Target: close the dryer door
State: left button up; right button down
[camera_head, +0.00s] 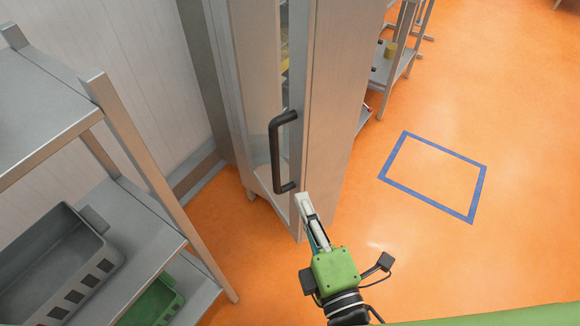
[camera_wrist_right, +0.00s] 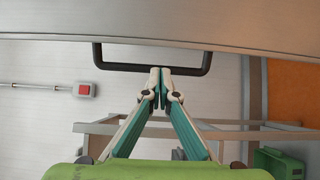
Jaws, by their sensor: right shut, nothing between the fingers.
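The dryer (camera_head: 335,90) is a tall grey metal cabinet in the middle of the head view. Its door (camera_head: 300,75) carries a black C-shaped handle (camera_head: 275,155); I cannot tell how far the door stands open. A lighter strip beside the door's edge shows something yellow behind it. My right gripper (camera_head: 303,200) is shut and empty, with its fingertips close to the handle's lower end. In the right wrist view, the shut fingertips (camera_wrist_right: 160,72) overlap the handle bar (camera_wrist_right: 130,67) in the picture; contact is not clear. My left gripper is not in view.
A metal shelf rack (camera_head: 130,130) stands at the left, with a grey crate (camera_head: 75,240) and a green crate (camera_head: 155,302). Another rack (camera_head: 400,60) stands behind the dryer. The orange floor at the right is clear, with a blue taped square (camera_head: 430,147). A red wall switch (camera_wrist_right: 84,90) shows in the wrist view.

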aim_at(291, 169)
jog(key=p+x, duration=0.2)
jog(key=x, duration=0.7)
jog(key=shift+w, duration=0.15)
jog(key=shift+d+p, duration=0.1)
jog(key=shift+p, duration=0.2)
